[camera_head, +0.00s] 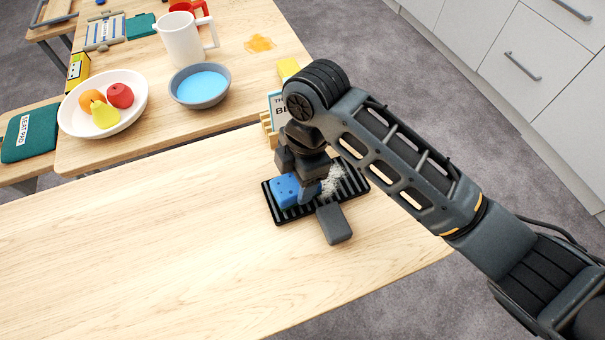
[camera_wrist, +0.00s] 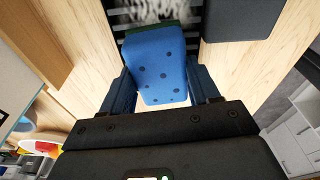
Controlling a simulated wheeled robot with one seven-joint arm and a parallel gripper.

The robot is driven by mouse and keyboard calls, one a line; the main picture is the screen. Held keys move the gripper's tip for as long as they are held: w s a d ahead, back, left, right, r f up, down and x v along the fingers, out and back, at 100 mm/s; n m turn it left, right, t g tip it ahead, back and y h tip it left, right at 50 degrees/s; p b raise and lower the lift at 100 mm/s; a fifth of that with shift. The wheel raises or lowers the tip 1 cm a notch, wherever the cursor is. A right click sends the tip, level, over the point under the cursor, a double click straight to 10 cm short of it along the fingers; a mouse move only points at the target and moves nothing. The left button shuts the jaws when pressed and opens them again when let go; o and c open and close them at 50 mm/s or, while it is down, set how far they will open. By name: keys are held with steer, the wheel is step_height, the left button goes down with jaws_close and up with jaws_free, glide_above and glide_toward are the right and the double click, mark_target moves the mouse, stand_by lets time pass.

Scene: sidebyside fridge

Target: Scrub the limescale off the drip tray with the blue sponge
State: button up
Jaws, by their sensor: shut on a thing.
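My gripper (camera_head: 303,186) is shut on the blue sponge (camera_head: 284,191), with a finger on each side of it. In the wrist view the sponge (camera_wrist: 158,72) shows dark spots and a dark green strip at its far edge. The black ribbed drip tray (camera_head: 282,215) lies on the near table, and the sponge is over its left part. I cannot tell whether the sponge touches the tray. A whitish patch of limescale (camera_head: 333,181) is on the tray right of the sponge; it also shows beyond the sponge in the wrist view (camera_wrist: 150,10). My arm hides part of the tray.
A dark grey block (camera_head: 335,224) is at the tray's front edge. A small book stand (camera_head: 279,108) is behind the tray. A fruit plate (camera_head: 72,126), a bowl of blue liquid (camera_head: 200,101) and a white mug (camera_head: 181,42) stand farther back. The near table's left part is clear.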

steer(key=shift+s+a+f, duration=0.1)
steer(key=shift+s+a, duration=0.15)
steer(key=shift+a, duration=0.45)
step_height(320, 180, up, 4)
steer(key=p, duration=0.3)
steer(key=shift+f, duration=0.2)
steer(key=shift+r+p, duration=0.4)
steer(key=shift+r, duration=0.85)
steer(key=shift+f, duration=0.15)
steer(key=shift+f+b, duration=1.8)
steer(key=shift+f, duration=1)
steer(key=o, duration=1.2)
steer(key=shift+c, duration=0.2)
steer(key=shift+c, duration=0.3)
